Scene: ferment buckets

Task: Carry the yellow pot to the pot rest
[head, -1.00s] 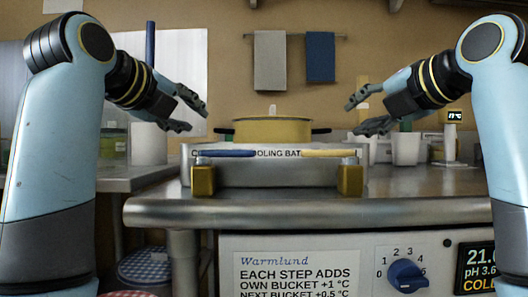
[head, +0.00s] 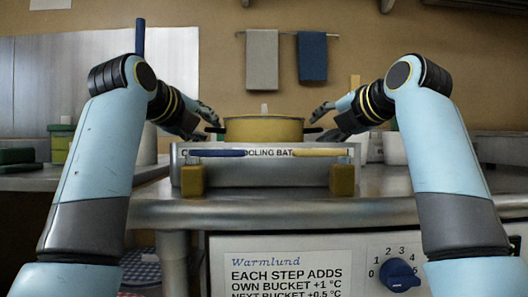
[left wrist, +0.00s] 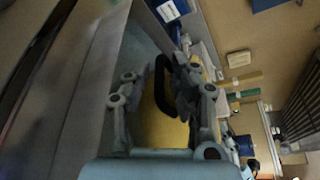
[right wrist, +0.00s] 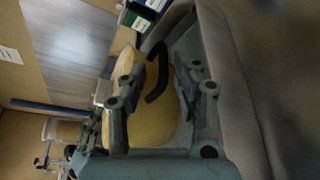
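The yellow pot (head: 264,129) sits in the grey box labelled as a cooling bath (head: 262,178), its lid knob on top and a dark handle at each side. My left gripper (head: 210,120) is at the pot's left handle. In the left wrist view its fingers are apart, with the black handle (left wrist: 161,92) showing between them. My right gripper (head: 318,120) is at the right handle. In the right wrist view its fingers are also apart, with the black handle (right wrist: 160,75) between them. I cannot make out the pot rest.
A blue bar (head: 217,153) and a yellow bar (head: 320,152) run along the bath's front, above two brass-coloured blocks. A blue knob (head: 401,274) is on the counter front. A green container (head: 61,143) stands at the left. The steel counter (head: 400,186) is clear at the front right.

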